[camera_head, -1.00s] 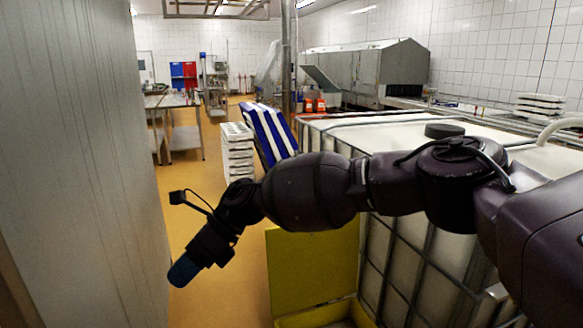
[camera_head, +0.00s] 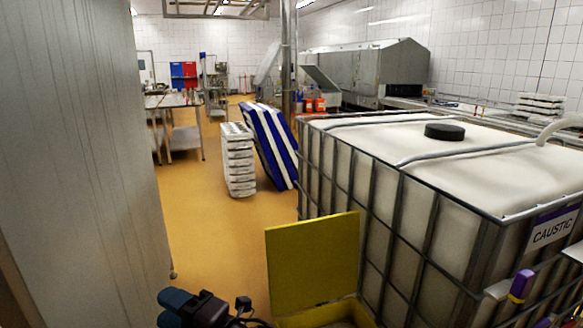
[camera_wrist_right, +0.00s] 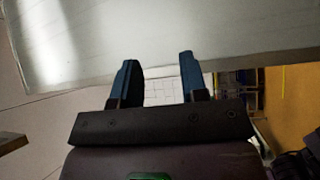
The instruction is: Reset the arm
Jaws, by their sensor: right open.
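My right gripper (camera_head: 176,302) is at the bottom edge of the head view, left of centre, with dark blue fingers. In the right wrist view its two fingers (camera_wrist_right: 158,78) stand apart with nothing between them. The gripper is empty. Most of the right arm is below the head view's edge. My left gripper is not in view.
A grey metal wall (camera_head: 85,160) fills the left. A yellow box with a raised lid (camera_head: 313,262) stands low in the middle, before the large caged white tank (camera_head: 465,165) marked CAUSTIC. A white mould stack (camera_head: 238,165) stands beyond. The yellow floor (camera_head: 205,235) between is clear.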

